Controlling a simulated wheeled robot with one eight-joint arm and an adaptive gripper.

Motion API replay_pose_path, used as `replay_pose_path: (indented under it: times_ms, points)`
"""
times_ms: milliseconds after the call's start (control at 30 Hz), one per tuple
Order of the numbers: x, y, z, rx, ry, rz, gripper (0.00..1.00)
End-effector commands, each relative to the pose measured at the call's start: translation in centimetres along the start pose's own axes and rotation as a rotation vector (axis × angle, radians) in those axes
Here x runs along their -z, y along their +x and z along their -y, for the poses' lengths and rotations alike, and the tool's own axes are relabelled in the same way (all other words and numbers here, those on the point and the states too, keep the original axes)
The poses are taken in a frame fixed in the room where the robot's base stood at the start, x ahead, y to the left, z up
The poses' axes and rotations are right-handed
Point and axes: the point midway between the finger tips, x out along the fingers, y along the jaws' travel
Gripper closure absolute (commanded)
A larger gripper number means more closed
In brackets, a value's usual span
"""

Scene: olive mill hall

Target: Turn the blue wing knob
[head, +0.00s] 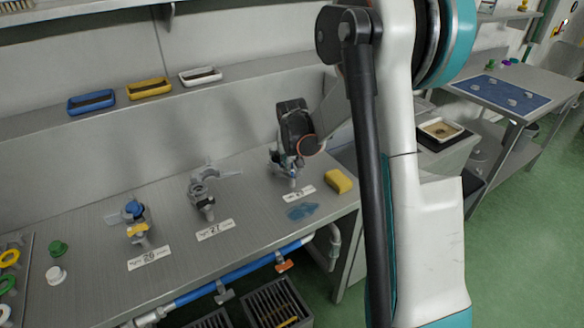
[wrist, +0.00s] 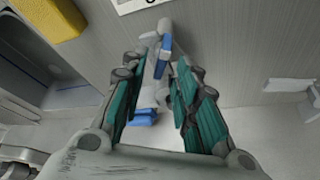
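A small grey valve fitting with blue parts stands on the steel counter behind the right-hand label, under my gripper (head: 292,150). In the wrist view a blue wing-like piece (wrist: 164,44) of this fitting shows beyond and between the fingertips of my gripper (wrist: 167,62). A second blue piece (wrist: 144,117) shows lower between the fingers; I cannot tell which is the wing knob. The fingers are apart, and I see no clear grip on the knob. In the head view only a bit of blue (head: 293,172) shows below the gripper; the rest is hidden.
A yellow sponge (head: 338,181) and a blue cloth-like patch (head: 302,211) lie near this fitting. A grey-handled fitting (head: 202,194) and a fitting with a blue knob (head: 134,209) stand to the left. A shelf (head: 220,90) with trays runs behind.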

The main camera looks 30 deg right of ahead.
Motion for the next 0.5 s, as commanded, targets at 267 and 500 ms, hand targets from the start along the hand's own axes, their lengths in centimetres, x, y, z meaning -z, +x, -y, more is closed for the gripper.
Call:
replay_pose_path:
  times_ms: [267,500]
  points:
    - [0.0,1.62,0.01,0.0,0.0,0.0,0.72]
    - [0.0,1.61,0.01,0.0,0.0,0.0,0.74]
